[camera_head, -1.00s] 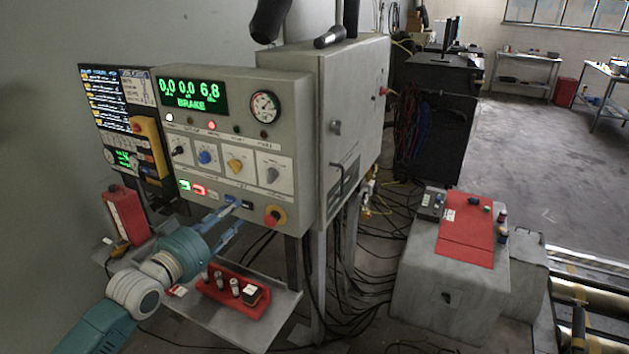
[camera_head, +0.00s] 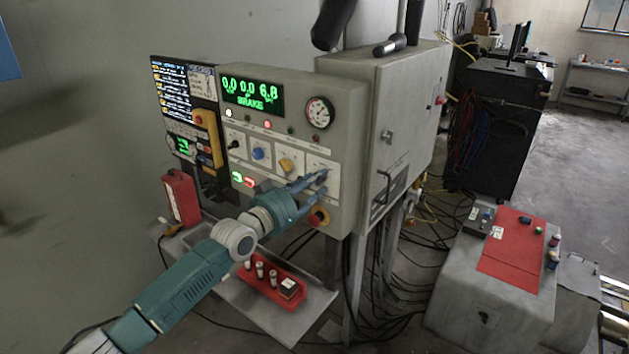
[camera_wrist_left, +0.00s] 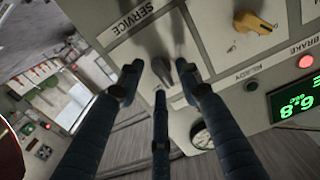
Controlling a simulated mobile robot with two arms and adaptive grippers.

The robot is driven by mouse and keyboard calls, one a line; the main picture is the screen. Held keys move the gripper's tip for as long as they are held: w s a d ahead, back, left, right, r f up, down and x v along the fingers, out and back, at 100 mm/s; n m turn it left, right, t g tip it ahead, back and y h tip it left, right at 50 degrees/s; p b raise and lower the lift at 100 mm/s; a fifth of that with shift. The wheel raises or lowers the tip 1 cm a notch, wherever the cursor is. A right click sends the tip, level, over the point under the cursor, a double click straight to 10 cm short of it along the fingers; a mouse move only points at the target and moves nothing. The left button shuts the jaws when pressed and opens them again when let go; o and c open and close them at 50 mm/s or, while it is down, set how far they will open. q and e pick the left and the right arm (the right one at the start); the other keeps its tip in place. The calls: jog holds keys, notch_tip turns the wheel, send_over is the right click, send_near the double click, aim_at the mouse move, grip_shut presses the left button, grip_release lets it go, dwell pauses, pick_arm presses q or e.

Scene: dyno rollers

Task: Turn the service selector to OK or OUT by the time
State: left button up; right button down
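The service selector is the grey knob (camera_wrist_left: 163,72) under the word SERVICE in the left wrist view. Its white plate (camera_head: 317,160) is the rightmost of the row on the grey control panel (camera_head: 290,88) in the head view, where my fingers largely cover the knob. My left gripper (camera_head: 318,188) reaches to this plate. In the wrist view its fingers (camera_wrist_left: 160,80) are spread apart around the knob, with gaps visible; contact cannot be told. The green display (camera_head: 253,94) reads BRAKE. My right gripper is not in view.
A yellow knob (camera_head: 288,166) and a blue knob (camera_head: 258,153) sit left of the selector. A red emergency button (camera_head: 318,217) is just below my gripper. A shelf with a red tray (camera_head: 268,278) lies under my arm. A grey cabinet (camera_head: 400,120) stands right.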

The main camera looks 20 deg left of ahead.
pick_arm(q)
jog(key=shift+w, duration=0.1)
grip_shut()
jog(key=shift+n+b, duration=0.3)
jog(key=shift+n, duration=0.4)
jog(key=n, duration=0.3)
jog(key=shift+b, duration=0.35)
jog(key=n, duration=0.3)
jog(key=shift+a+n, duration=0.1)
jog(key=shift+n, duration=0.2)
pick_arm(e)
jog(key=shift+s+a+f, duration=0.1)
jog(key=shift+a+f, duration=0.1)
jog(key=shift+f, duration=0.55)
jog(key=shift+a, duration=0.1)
pick_arm(q)
grip_release()
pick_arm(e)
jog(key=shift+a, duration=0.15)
